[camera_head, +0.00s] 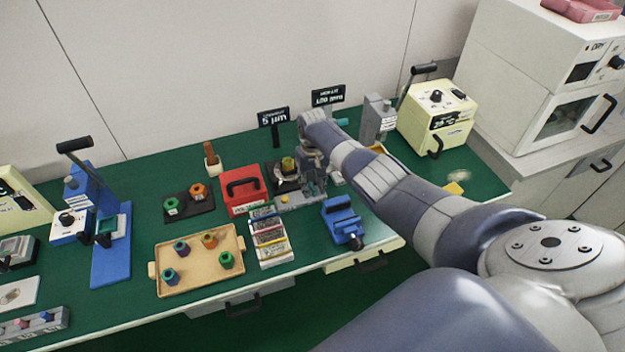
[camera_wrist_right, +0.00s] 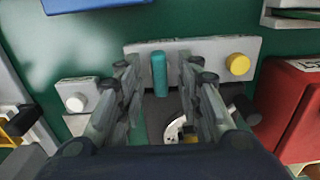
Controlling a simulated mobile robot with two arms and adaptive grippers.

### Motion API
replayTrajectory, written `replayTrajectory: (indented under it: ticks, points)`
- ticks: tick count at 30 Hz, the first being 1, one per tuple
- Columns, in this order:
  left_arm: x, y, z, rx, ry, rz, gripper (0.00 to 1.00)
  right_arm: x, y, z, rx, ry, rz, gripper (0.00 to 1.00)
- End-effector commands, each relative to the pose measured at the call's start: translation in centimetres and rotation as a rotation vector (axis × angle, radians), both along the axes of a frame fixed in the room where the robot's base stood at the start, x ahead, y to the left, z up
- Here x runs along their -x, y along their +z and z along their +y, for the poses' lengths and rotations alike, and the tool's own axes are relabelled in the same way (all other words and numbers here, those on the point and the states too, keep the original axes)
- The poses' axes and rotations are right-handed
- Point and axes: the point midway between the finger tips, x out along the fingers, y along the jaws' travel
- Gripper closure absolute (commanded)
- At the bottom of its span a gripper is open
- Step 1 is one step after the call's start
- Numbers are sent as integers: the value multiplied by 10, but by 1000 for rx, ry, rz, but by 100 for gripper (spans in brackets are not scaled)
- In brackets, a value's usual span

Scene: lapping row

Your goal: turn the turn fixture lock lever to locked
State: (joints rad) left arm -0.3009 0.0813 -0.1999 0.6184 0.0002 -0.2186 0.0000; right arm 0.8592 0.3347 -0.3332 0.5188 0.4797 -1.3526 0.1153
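The turn fixture shows in the head view as a dark base with a round yellow-green part (camera_head: 288,165) and a grey front block (camera_head: 296,201). In the right wrist view the grey block (camera_wrist_right: 205,52) carries an upright teal lever (camera_wrist_right: 159,75) and a yellow round button (camera_wrist_right: 238,64). My right gripper (camera_wrist_right: 160,78) is open, its two fingers on either side of the teal lever with a gap to each. In the head view my right gripper (camera_head: 315,182) hides part of the fixture, and the lever is not clear. My left gripper is not in view.
A red box (camera_head: 243,190) stands left of the fixture. A blue clamp-like device (camera_head: 343,221) stands in front on the right. A rack of labelled strips (camera_head: 269,238) and a tan tray (camera_head: 200,282) lie nearer the front edge. A small white-knobbed block (camera_wrist_right: 75,97) is beside the gripper.

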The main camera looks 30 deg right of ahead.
Motion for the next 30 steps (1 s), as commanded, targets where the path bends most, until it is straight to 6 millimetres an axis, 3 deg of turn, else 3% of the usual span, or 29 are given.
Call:
replayTrajectory:
  ticks: [8,24,30]
  points:
    - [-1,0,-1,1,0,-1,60,0,19,0,0,0,-2,67]
    - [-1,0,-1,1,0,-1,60,-1,110,0,1,-1,-4,67]
    - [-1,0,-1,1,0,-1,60,0,120,0,0,-1,-2,67]
